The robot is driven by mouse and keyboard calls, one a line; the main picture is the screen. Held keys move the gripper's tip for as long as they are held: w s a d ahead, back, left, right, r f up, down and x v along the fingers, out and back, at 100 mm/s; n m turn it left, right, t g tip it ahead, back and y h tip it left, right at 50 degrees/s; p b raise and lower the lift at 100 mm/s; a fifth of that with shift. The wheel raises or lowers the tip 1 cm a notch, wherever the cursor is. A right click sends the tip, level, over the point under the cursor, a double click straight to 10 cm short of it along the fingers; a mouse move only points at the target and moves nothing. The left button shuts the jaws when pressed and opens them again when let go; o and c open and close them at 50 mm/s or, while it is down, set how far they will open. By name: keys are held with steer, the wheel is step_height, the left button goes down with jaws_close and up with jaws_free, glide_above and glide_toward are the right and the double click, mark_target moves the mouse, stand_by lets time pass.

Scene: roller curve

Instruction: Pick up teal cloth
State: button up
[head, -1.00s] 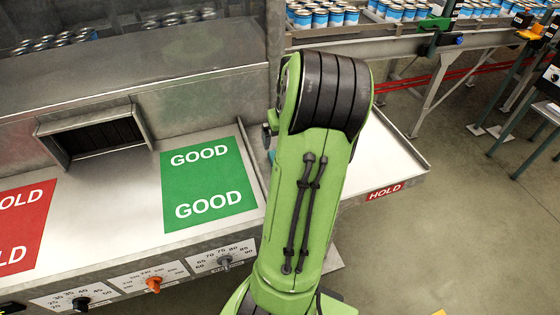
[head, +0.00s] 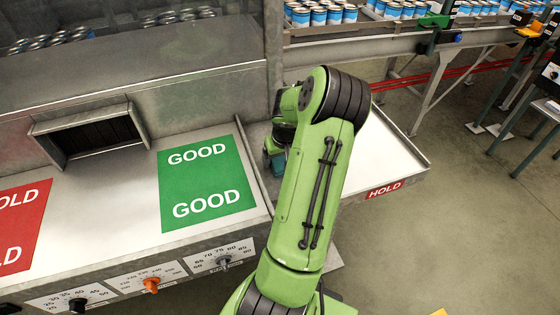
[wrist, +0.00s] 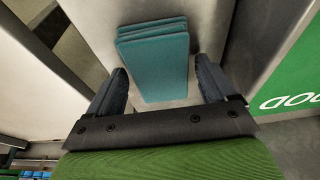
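The teal cloth (wrist: 153,62) is a folded, layered stack lying on the pale metal counter in the wrist view. My gripper (wrist: 160,66) is open, with one dark finger on each side of the cloth. Gaps show between the fingers and the cloth, so it is not gripped. How high the fingertips are above the counter is hard to tell. In the head view my arm hides most of this spot, and only a small teal patch (head: 278,162) shows by the gripper end, right of the green panel.
The green GOOD panel (head: 207,182) lies flat left of my arm. A red HOLD panel (head: 20,225) lies farther left. A metal wall (head: 140,95) rises behind the counter. Knobs and dials (head: 150,284) line its front. Clear counter (head: 385,160) shows right of my arm.

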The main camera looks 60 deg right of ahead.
mark_target(281, 159)
steer(key=c, duration=0.8)
steer(key=shift+r, duration=0.1)
step_height(281, 159, up, 10)
steer(key=shift+f+p, duration=0.1)
steer(key=shift+p, duration=0.35)
